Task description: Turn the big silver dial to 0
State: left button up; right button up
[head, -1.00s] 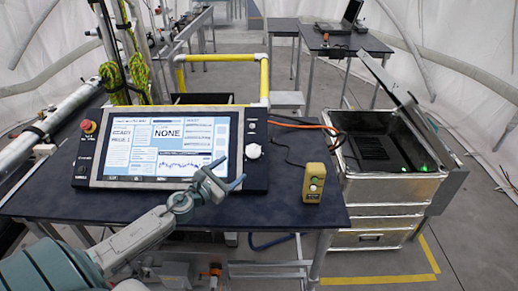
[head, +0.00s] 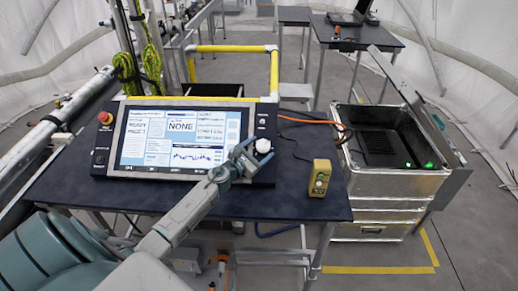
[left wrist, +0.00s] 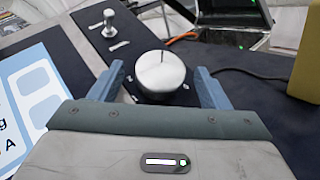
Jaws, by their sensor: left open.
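The big silver dial (head: 264,146) sits on the dark strip at the right side of the control panel (head: 125,172). My left gripper (head: 249,159) is open at the dial's near left side. In the left wrist view its two blue-grey fingers (left wrist: 157,84) stand on either side of the dial, with visible gaps. I cannot read any number around the dial. My right gripper is not in view.
A small silver toggle (left wrist: 108,22) stands on the panel beyond the dial. A yellow box with buttons (head: 319,178) stands on the table to the right. A red button (head: 105,118) is at the panel's left. An open metal case (head: 395,185) stands beyond the table's right edge.

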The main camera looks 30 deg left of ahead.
pick_arm(q)
jog(key=shift+c, duration=0.2)
jog(key=c, duration=0.9)
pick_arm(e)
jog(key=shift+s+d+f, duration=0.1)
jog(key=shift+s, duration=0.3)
pick_arm(q)
jog(key=shift+f, duration=0.1)
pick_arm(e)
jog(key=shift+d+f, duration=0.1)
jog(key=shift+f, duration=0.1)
pick_arm(q)
jog(key=shift+n+y+b, duration=0.3)
jog(key=shift+b, duration=0.1)
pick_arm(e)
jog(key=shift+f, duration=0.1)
